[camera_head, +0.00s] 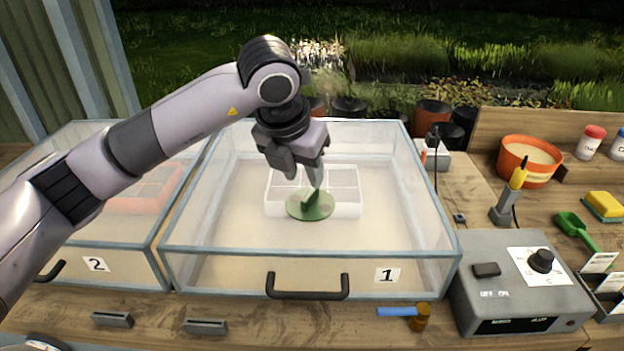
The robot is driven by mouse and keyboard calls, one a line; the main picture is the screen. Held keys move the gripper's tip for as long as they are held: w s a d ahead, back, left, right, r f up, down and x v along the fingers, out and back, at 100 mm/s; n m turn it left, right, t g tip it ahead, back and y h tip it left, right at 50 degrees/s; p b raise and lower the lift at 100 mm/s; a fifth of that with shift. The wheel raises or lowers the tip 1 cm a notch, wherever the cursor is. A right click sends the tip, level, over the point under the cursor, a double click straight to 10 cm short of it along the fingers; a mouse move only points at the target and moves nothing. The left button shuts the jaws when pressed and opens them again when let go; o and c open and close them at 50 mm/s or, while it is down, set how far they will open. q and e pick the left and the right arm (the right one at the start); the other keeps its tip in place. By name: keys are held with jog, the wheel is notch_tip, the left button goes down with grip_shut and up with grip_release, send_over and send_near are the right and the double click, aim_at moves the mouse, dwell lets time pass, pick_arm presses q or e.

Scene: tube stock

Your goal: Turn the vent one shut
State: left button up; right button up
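The vent of box 1 is a round green disc (310,210) with a raised green grip, on the clear lid of the box (387,274) labelled 1. My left gripper (313,188) points down at the disc from above, its fingertips at the raised grip. The vent's openings cannot be made out. My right gripper is not in view.
A second clear box (96,265) labelled 2 stands at the left, under my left arm. A grey control box (520,290) with a knob is at the right. A blue-headed tool (397,311) lies in front. An orange pot (529,165) stands behind at the right.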

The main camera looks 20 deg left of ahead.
aim_at(310, 193)
pick_arm(q)
jog(key=shift+p+x, duration=0.45)
jog(key=shift+x, duration=2.35)
grip_shut()
